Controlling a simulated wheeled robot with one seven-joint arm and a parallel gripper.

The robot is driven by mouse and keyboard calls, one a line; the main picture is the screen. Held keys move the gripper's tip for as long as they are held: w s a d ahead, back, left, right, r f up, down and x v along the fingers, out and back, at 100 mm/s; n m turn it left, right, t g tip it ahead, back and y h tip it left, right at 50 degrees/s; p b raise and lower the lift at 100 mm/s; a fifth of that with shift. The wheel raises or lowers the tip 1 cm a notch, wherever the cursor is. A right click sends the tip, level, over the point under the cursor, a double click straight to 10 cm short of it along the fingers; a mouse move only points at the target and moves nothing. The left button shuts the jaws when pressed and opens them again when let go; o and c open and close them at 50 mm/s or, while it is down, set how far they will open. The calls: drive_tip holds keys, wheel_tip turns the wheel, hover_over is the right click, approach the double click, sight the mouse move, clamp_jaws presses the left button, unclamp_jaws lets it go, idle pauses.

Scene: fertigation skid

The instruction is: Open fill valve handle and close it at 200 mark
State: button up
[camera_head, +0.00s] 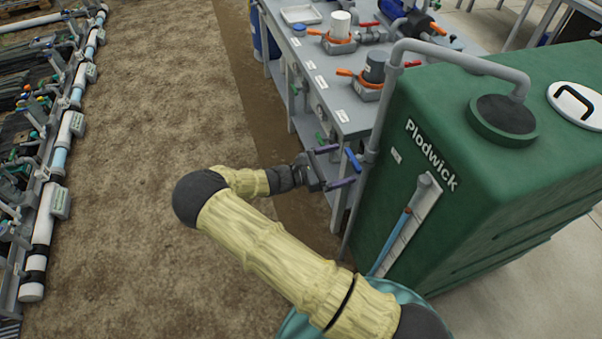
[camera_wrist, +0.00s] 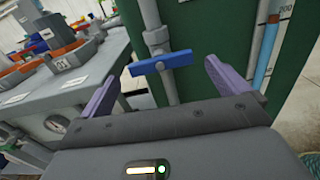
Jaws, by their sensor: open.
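The blue fill valve handle (camera_wrist: 161,62) lies crosswise on a grey vertical pipe beside the green tank (camera_wrist: 205,25). In the head view the handle (camera_head: 353,160) is at the pipe by the table corner. My gripper (camera_wrist: 160,72) is open, its purple fingers on either side of the handle in the wrist view, with no clear contact. In the head view my gripper (camera_head: 346,165) points at the handle. The tank's sight tube (camera_wrist: 264,55) holds blue liquid, with a reddish band near its top, close to a label that seems to read 200. The tube also shows in the head view (camera_head: 390,243).
A grey table (camera_head: 335,108) with orange-handled valves and grey and white cups stands behind the handle. A grey pipe (camera_head: 455,58) arches over to the tank's top inlet. Pipework (camera_head: 50,190) runs along the far left. Bare soil (camera_head: 150,110) lies between.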

drive_tip(key=b+v, duration=0.1)
drive_tip(key=v, duration=1.1)
drive_tip(key=shift+a, duration=0.3)
drive_tip(key=shift+s, duration=0.1)
drive_tip(key=s+d+r+m+g+y, duration=0.4)
drive_tip(key=s+d+m+g+y, duration=0.45)
drive_tip(key=d+m+y, duration=0.45)
drive_tip(key=s+d+r+m+t+y, duration=0.4)
drive_tip(key=s+r+m+t, duration=0.25)
drive_tip(key=r+m, duration=0.2)
wheel_tip(320, 180, up, 14)
drive_tip(key=g+p, duration=0.1)
drive_tip(key=p, duration=1.2)
drive_tip(key=shift+s, duration=0.3)
drive_tip(key=shift+f, duration=0.15)
